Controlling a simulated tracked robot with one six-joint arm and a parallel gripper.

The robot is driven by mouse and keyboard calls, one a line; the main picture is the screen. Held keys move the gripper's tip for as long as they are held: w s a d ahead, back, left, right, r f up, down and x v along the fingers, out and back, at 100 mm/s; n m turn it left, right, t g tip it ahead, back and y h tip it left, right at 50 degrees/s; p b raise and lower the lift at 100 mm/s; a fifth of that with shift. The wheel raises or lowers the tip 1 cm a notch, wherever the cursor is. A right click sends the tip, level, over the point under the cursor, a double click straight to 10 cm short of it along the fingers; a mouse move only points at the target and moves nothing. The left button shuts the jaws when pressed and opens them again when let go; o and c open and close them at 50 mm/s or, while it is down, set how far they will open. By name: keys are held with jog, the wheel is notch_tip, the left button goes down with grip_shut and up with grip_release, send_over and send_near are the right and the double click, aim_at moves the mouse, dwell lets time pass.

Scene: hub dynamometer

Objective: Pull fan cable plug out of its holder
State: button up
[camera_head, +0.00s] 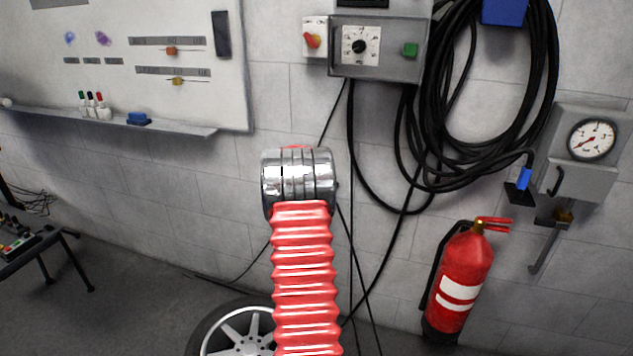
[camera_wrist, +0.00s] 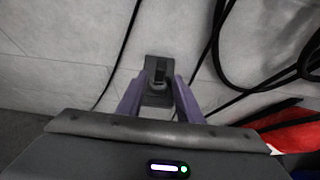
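In the wrist view, a dark plug (camera_wrist: 160,71) sits upright in a small dark grey holder (camera_wrist: 153,98) on the wall; I cannot tell for sure that it is the fan cable plug. My gripper (camera_wrist: 159,80) is in front of it. Its two purple fingers are apart, one on each side of the holder, and no firm contact shows. In the head view, my red arm covers the middle, and the gripper and this holder are hidden. A blue plug (camera_head: 525,179) on a black cable sits in a black holder (camera_head: 519,194) at the right.
A fire extinguisher (camera_head: 461,280) stands at the lower right. Black cables (camera_head: 545,75) hang in coils below and beside a grey control box (camera_head: 379,63). A gauge box (camera_head: 582,180) is on the right wall. A wheel (camera_head: 232,332) is on the floor; a whiteboard (camera_head: 150,90) hangs left.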

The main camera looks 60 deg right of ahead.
jog(key=shift+x, duration=2.25)
grip_shut()
jog(key=shift+r, duration=0.85)
jog(key=shift+r, duration=1.95)
